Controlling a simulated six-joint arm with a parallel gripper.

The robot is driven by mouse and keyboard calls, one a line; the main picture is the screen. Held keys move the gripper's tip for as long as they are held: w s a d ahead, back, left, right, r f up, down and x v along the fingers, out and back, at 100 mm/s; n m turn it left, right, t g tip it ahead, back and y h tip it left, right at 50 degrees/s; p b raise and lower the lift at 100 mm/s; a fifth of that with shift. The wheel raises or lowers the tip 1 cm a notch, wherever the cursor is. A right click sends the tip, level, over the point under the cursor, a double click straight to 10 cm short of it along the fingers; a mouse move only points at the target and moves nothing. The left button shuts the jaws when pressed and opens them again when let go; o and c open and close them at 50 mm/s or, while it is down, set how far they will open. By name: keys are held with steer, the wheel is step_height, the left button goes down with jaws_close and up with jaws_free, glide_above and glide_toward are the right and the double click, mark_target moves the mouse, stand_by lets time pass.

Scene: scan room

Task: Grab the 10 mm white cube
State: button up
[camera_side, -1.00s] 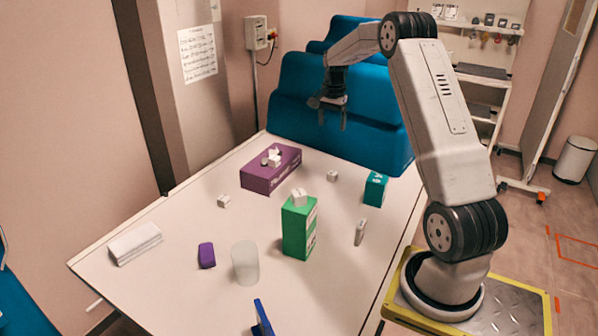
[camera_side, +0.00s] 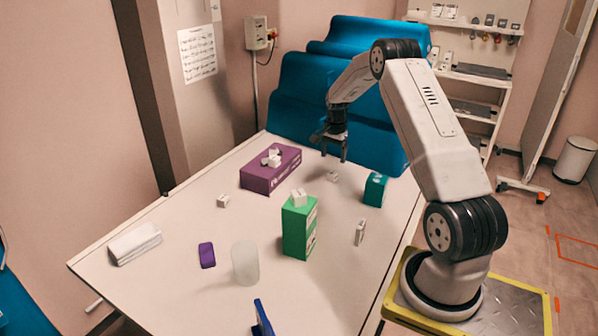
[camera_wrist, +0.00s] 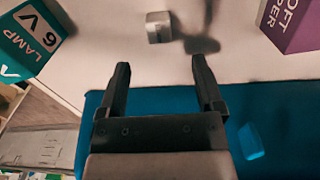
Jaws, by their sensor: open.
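A small white cube (camera_side: 332,177) lies on the table between the purple box and the teal box. It also shows at the top of the wrist view (camera_wrist: 158,27), beyond the fingertips. My gripper (camera_side: 334,155) is above this cube, open and empty, with fingers pointing down. In the wrist view my gripper's fingers (camera_wrist: 160,65) are spread wide and the cube lies ahead of the gap, not between them. Other small white cubes are on the table at left (camera_side: 223,201), on the green box (camera_side: 299,197) and on the purple box (camera_side: 274,158). I cannot tell their sizes in millimetres.
The purple box (camera_side: 259,181) is left of the cube and the teal lamp box (camera_side: 375,190) right. A tall green box (camera_side: 296,230), a translucent cup (camera_side: 245,263), a purple item (camera_side: 207,255) and a white stack (camera_side: 134,243) stand nearer. A blue chair (camera_side: 300,100) is behind the table.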

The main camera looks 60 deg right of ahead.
mark_target(332, 172)
steer(key=shift+f, duration=1.1)
steer(key=shift+f, duration=0.1)
steer(key=shift+a+f, duration=0.1)
steer(key=shift+f, duration=2.4)
jaws_close()
steer(key=shift+r, duration=0.15)
